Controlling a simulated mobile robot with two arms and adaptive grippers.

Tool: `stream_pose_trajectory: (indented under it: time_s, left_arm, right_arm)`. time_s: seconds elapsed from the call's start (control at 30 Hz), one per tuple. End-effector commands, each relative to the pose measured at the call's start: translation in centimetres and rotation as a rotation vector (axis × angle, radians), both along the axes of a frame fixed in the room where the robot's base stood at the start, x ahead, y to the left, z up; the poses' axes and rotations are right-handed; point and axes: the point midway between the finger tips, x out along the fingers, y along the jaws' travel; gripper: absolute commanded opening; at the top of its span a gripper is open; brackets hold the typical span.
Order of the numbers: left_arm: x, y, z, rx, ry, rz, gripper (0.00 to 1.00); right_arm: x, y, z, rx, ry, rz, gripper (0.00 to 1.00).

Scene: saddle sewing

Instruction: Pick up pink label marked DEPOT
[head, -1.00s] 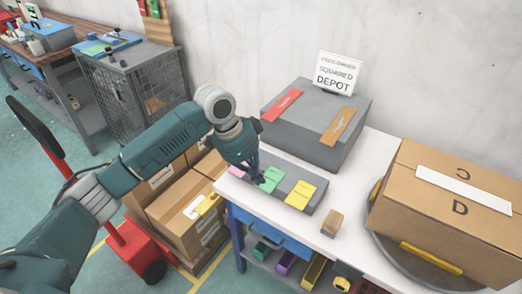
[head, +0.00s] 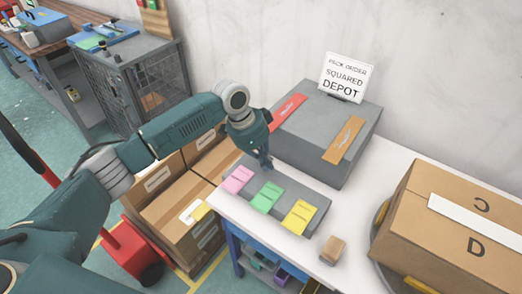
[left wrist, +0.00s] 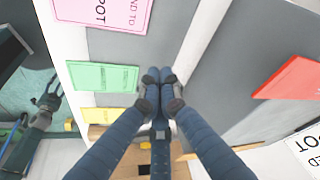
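The pink label (head: 238,179) lies at the left end of a low grey block (head: 283,190), left of a green label (head: 267,197) and a yellow label (head: 299,215). In the left wrist view the pink label (left wrist: 105,12) is at the top edge, cut off, with part of the word DEPOT showing. My left gripper (head: 266,163) is behind the labels, in front of the large grey box. In the left wrist view its fingertips (left wrist: 160,90) meet with nothing between them, beside the green label. A small forked grey part at the left there may be my right gripper (left wrist: 46,104).
The grey box (head: 325,140) carries a red and an orange label and a white DEPOT sign (head: 343,76). A carton (head: 455,220) stands on a turntable at the right, and a small wooden block (head: 332,250) sits in front of it.

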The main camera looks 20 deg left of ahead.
Motion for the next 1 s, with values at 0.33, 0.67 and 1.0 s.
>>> stream_pose_trajectory:
  time_s: [0.33, 0.67, 1.0]
  left_arm:
    - [-1.0, 2.0, -2.4, 0.002, 0.001, 0.000, 0.00]
    - [-1.4, 2.8, -2.6, 0.001, -0.001, -0.001, 0.00]
    - [-2.1, 4.4, -2.3, 0.001, 0.003, 0.001, 0.00]
  right_arm:
    - [3.7, 0.0, 2.5, 0.003, -0.055, 0.001, 0.52]
    - [2.7, -0.1, 2.6, 0.000, -0.039, 0.001, 0.52]
    - [1.9, -0.2, 4.0, 0.000, -0.027, 0.000, 0.52]
